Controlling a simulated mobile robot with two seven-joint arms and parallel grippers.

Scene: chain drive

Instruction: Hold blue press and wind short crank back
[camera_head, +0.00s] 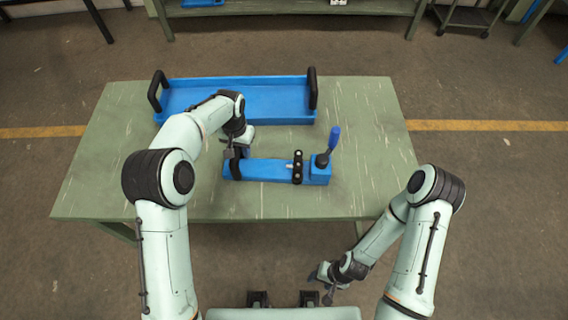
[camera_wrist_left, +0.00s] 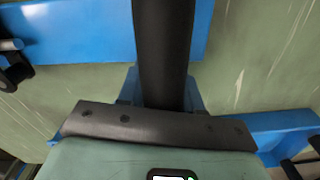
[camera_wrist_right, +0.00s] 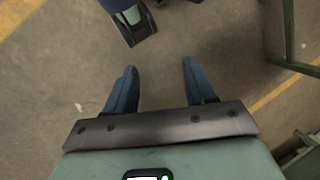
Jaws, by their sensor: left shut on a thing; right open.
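The blue press (camera_head: 270,170) lies on the green table (camera_head: 370,160), its long body running left to right. The short crank (camera_head: 333,139) with a blue handle stands at its right end and tilts up to the right. My left gripper (camera_head: 235,152) is at the press's left end, shut on its black handle. In the left wrist view that black handle (camera_wrist_left: 165,50) passes between the fingers, which it partly hides. My right gripper (camera_head: 325,284) is open and empty, low in front of the table's near edge. Its spread blue fingers (camera_wrist_right: 158,88) show over bare floor in the right wrist view.
A blue tray (camera_head: 270,106) with a black handle at each end lies behind the press. A row of black parts (camera_head: 297,167) crosses the press near the crank. The table's right side is clear.

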